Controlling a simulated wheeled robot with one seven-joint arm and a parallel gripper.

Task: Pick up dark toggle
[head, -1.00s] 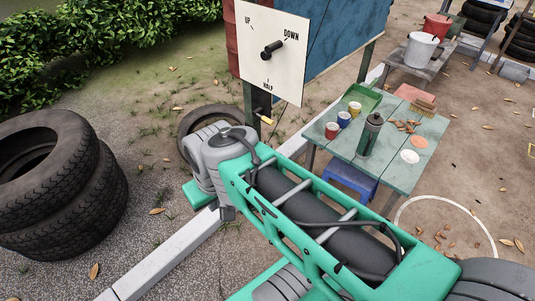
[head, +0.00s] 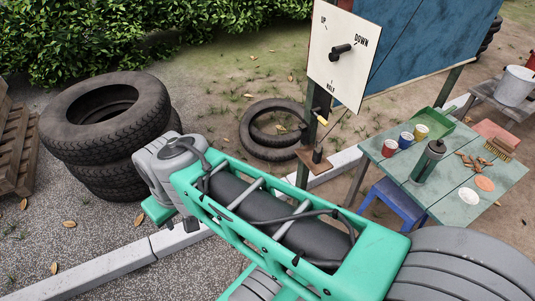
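A black lever knob (head: 341,51) sticks out from a white panel (head: 326,72) marked UP, DOWN and HALF, at the upper middle of the head view. A small dark upright piece (head: 317,155) stands on a little brown ledge (head: 304,163) low on the post below the panel. I cannot tell for sure which of these two is the dark toggle. My green and grey arm crosses the lower middle of the view, in front of the post's foot. My gripper is not in view.
Stacked tyres (head: 108,118) stand at left beside a wooden pallet (head: 18,150). More tyres (head: 262,143) lie behind my arm. A table (head: 449,205) at right bears cups, a dark flask (head: 428,161) and a green tray (head: 436,127). A pale kerb (head: 115,262) runs across the ground.

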